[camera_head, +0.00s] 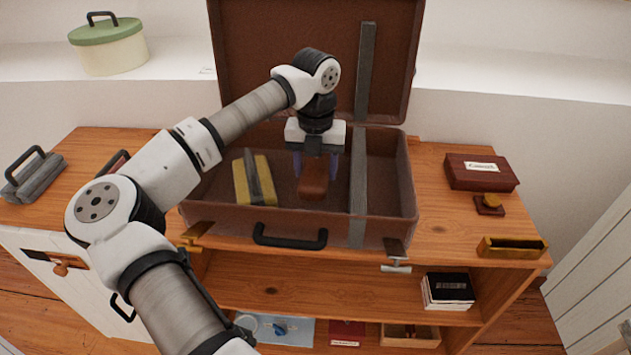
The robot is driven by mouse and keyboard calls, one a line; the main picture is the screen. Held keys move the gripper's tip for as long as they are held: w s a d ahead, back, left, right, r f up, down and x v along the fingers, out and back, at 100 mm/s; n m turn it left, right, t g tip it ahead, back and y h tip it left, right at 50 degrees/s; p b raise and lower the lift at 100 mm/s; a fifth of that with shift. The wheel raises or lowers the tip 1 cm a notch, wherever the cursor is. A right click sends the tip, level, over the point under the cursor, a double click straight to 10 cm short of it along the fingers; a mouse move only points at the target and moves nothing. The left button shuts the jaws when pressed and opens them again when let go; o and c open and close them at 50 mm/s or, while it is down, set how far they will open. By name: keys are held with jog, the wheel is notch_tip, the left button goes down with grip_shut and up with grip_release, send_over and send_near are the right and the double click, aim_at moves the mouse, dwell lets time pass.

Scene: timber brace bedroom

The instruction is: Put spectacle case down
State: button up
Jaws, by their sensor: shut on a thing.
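The spectacle case (313,184) is a small reddish-brown block. My gripper (315,170) points down over the open brown suitcase (225,222) and is shut on the case, with its bluish fingers on either side of it. The case appears inside the suitcase, right of a yellow item with a grey band (254,180). Whether the case touches the suitcase floor I cannot tell. The gripper body hides its far end.
A grey strap (358,200) runs down the suitcase's right part. The suitcase lid stands open behind. A dark red box (480,172), a small stamp-like item (489,204) and a brass tray (512,247) sit on the wooden top (440,225) at right.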

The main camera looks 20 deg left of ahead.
aim_at(316, 165)
jog(key=shift+f, duration=2.3)
jog(key=shift+f, duration=0.2)
jog(key=o, duration=1)
jog(key=shift+r, duration=0.1)
notch_tip(316, 165, up, 12)
jog(key=shift+r, duration=0.15)
